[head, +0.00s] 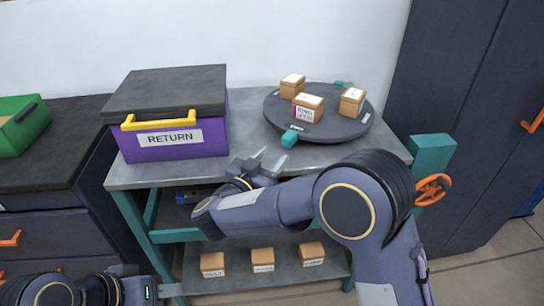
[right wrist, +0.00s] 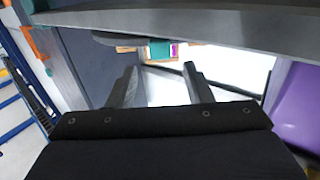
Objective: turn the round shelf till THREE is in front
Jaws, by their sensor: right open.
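The round shelf (head: 338,127) is a dark grey disc on the grey table, with several small cardboard boxes on it. The front box (head: 308,109) has a white label, too small to read surely. One teal handle (head: 289,138) sticks out at the disc's front left and another (head: 343,83) at the back. A small label lies by the front handle, unreadable. My right gripper (head: 262,168) is open and empty near the table's front edge, left of and nearer than the front handle. In the right wrist view its open fingers (right wrist: 160,88) show nothing between them. My left gripper (head: 165,290) is low at the left, jaws unclear.
A purple bin (head: 170,147) marked RETURN, with a dark lid and yellow handle, stands left of the disc. Several boxes (head: 262,261) sit on the lower shelf. A teal post with an orange wheel (head: 433,188) is at the right. A green crate (head: 20,128) stands far left.

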